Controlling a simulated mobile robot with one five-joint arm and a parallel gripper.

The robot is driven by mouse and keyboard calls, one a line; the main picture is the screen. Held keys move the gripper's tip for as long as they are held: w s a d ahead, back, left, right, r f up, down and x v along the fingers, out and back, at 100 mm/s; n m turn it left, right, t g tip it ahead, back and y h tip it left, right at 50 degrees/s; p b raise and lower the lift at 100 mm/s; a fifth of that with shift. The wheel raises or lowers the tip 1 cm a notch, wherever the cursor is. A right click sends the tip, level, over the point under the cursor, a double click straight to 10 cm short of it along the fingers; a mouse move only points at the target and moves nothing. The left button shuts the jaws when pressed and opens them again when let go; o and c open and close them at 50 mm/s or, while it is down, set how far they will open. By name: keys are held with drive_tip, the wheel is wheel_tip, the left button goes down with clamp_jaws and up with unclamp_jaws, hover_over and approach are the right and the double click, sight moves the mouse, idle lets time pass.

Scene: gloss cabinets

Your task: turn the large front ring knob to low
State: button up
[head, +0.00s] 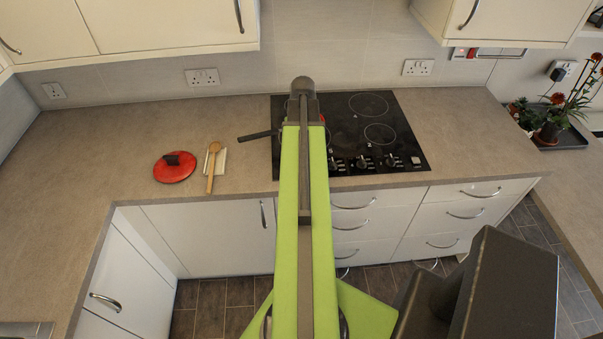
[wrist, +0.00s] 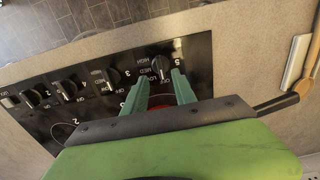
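A row of black knobs lies along the front of the black hob (head: 381,105). In the wrist view one knob (wrist: 160,65) sits between my green fingertips, just ahead of them; it has OFF, LOW, MED and HIGH labels around it. Which ring it serves and where its pointer stands are too small to tell. My gripper (wrist: 161,76) is open, with a finger on each side of this knob; I cannot tell if either touches it. In the head view my arm hides this knob and the fingers.
More knobs (wrist: 107,76) stand beside it, with a switch (head: 416,160) at the row's end. A red pan, mostly hidden, is on the hob with its dark handle (head: 257,136) sticking out left. A red lid (head: 175,168) and wooden spoon (head: 212,165) lie on the counter.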

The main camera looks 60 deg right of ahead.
wheel_tip(320, 180, down, 6)
drive_tip(key=b, duration=0.4)
drive_tip(key=shift+f+b, duration=0.1)
drive_tip(key=shift+b, duration=0.25)
clamp_jaws()
